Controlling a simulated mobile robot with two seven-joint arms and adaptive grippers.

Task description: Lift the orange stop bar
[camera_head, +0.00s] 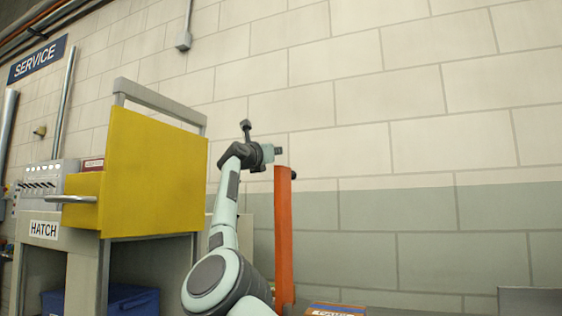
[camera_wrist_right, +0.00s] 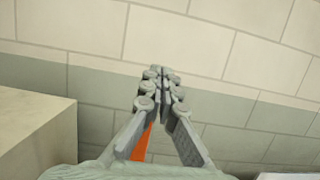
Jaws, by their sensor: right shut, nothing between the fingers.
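The orange stop bar (camera_head: 284,235) stands upright in the head view, just right of my right arm, with a small dark piece at its top. Its lower end is hidden. My right gripper (camera_head: 278,151) is close to the bar's top end in the picture; whether it touches the bar I cannot tell. In the wrist view, the right gripper's fingertips (camera_wrist_right: 160,73) are together with nothing held between them. A small strip of the orange bar (camera_wrist_right: 143,146) shows low between the fingers, partly covered by the left one. My left gripper is not in view.
A machine with a yellow panel (camera_head: 152,175) and a HATCH label (camera_head: 44,230) stands left of my right arm. A blue bin (camera_head: 130,301) sits beneath it. A small orange-brown box (camera_head: 335,310) lies at the bottom edge. The block wall (camera_head: 420,140) is behind; space right of the bar looks open.

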